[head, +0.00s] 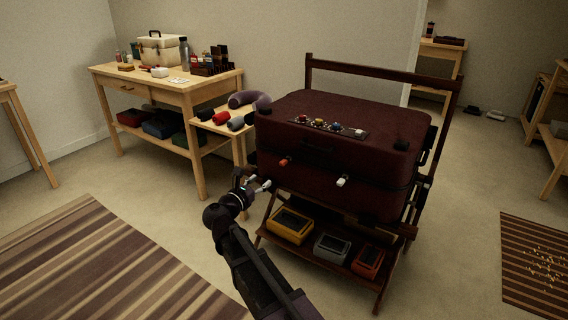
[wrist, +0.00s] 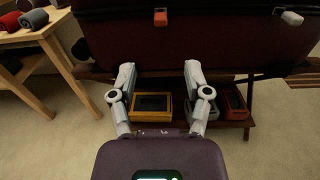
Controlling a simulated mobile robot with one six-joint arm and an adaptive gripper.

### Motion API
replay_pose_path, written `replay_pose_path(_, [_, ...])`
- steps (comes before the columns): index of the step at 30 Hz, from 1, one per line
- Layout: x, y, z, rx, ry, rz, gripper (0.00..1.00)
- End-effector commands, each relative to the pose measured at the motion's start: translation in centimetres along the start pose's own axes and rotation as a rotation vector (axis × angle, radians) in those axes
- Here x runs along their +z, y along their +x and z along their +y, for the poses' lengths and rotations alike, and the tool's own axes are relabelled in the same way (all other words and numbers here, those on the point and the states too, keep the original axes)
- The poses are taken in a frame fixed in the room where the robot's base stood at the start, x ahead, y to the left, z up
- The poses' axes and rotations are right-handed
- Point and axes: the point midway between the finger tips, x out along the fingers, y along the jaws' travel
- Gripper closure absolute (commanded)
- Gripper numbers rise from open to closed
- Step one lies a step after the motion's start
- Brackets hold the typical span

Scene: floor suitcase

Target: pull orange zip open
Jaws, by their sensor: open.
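A dark red suitcase (head: 325,145) lies on a wooden folding rack. An orange zip pull (head: 284,161) is on its front side, left of centre; it also shows near the top of the wrist view (wrist: 160,18). A white zip pull (head: 342,181) is further right on the same side, and at the top right of the wrist view (wrist: 291,18). My gripper (head: 257,186) is in front of the suitcase's left end, apart from the orange pull. In the wrist view my gripper (wrist: 158,70) is open and empty, with the orange pull beyond its fingertips.
A wooden rack (head: 335,255) holds a yellow box (head: 290,226), a grey box (head: 332,248) and a red-orange box (head: 367,262) below the suitcase. A small table (head: 238,135) with rolled items stands close on the left. The floor in front is open, with a striped rug (head: 100,265).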

Motion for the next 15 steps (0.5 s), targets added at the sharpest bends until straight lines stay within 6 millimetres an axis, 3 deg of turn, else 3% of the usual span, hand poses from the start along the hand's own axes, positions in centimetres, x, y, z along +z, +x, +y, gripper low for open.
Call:
replay_pose_path(8, [0.0, 0.3, 0.0, -0.002, 0.002, 0.002, 0.37])
replay_pose_path(15, [0.0, 2.2, 0.0, -0.003, 0.003, 0.002, 0.37])
